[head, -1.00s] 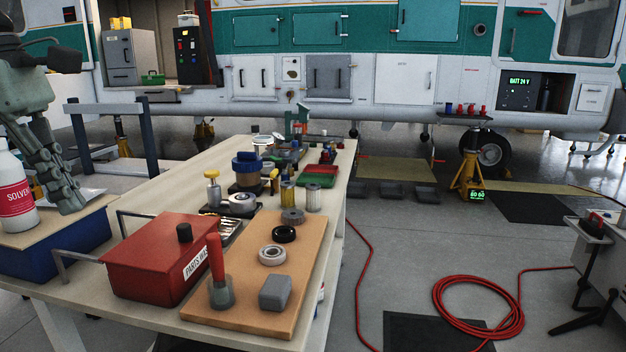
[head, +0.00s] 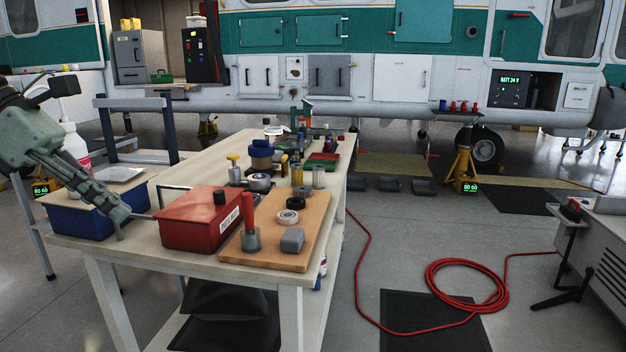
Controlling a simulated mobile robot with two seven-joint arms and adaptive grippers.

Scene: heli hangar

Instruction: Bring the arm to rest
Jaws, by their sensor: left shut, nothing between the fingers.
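My left gripper (head: 112,208) comes in from the left edge, a grey-green arm end with its fingers together and pointing down to the right. It is shut and empty. In the picture its fingertips overlap the right part of the blue bin (head: 78,222) and lie left of the red parts box (head: 200,228). I cannot tell whether the fingers touch the bin or the box's handle. My right gripper is not in view.
The workbench (head: 150,262) holds a brown board (head: 285,258) with rings and a red-handled tool (head: 248,222). A white solvent bottle (head: 72,145) stands behind my left arm. A red hose (head: 470,285) lies coiled on the floor.

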